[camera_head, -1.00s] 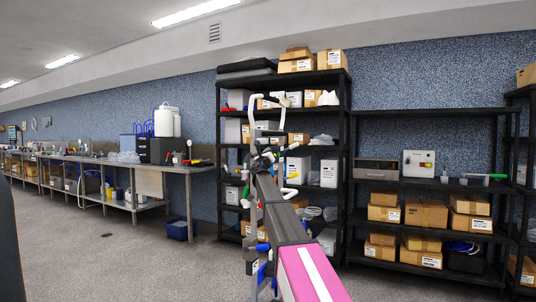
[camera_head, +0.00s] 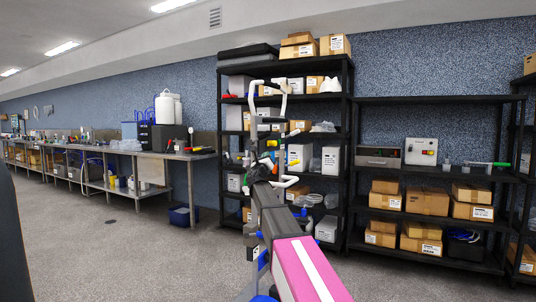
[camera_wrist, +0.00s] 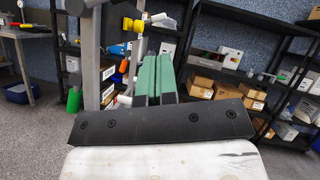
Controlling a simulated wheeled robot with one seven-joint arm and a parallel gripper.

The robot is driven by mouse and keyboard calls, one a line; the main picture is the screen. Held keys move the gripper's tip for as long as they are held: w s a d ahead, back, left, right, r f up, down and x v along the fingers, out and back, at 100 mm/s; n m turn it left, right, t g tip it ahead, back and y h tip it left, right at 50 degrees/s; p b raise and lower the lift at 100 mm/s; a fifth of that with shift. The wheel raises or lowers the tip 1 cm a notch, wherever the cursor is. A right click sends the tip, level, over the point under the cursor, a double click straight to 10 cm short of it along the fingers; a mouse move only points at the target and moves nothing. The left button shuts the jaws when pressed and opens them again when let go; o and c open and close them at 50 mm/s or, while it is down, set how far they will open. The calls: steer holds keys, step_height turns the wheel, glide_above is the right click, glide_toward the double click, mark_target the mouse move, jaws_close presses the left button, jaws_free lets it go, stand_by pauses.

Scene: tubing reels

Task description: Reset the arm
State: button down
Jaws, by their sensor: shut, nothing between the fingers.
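My gripper (camera_wrist: 156,64) shows in the wrist view as green fingers standing close together beyond a dark bar, with nothing between them. It is shut and empty. In the head view my arm, with a pink and dark grey link, reaches forward from the bottom centre toward the middle shelf. The fingers cannot be made out clearly there. No object is held.
A black shelf unit (camera_head: 349,130) with boxes and labware stands ahead, behind my arm. A lower black shelf (camera_head: 440,99) with cardboard boxes (camera_head: 427,201) is at right. A long metal bench (camera_head: 178,155) runs along the left. Grey floor (camera_head: 120,265) is clear at lower left.

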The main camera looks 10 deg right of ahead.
steer(key=shift+f, duration=0.1)
steer(key=s+d+f+m+g, duration=0.35)
steer(key=s+f+m, duration=0.3)
steer(key=f, duration=0.55)
steer(key=s+d+f+m+g, duration=0.3)
steer(key=s+f+m+g, duration=0.4)
steer(key=f, duration=0.6)
steer(key=s+d+f+m+g, duration=0.3)
steer(key=s+f+m, duration=0.2)
steer(key=f+m, duration=0.55)
steer(key=s+a+f+m+g+y, duration=0.4)
steer(key=s+f+m+y, duration=0.1)
steer(key=s+f, duration=0.6)
steer(key=s+a+f+m+g+y, duration=0.4)
steer(key=s+f+m+y, duration=0.1)
steer(key=s+f, duration=0.6)
steer(key=s+m, duration=0.1)
steer(key=s, duration=0.1)
steer(key=shift+s+f+m, duration=0.3)
steer(key=shift+s+m, duration=0.1)
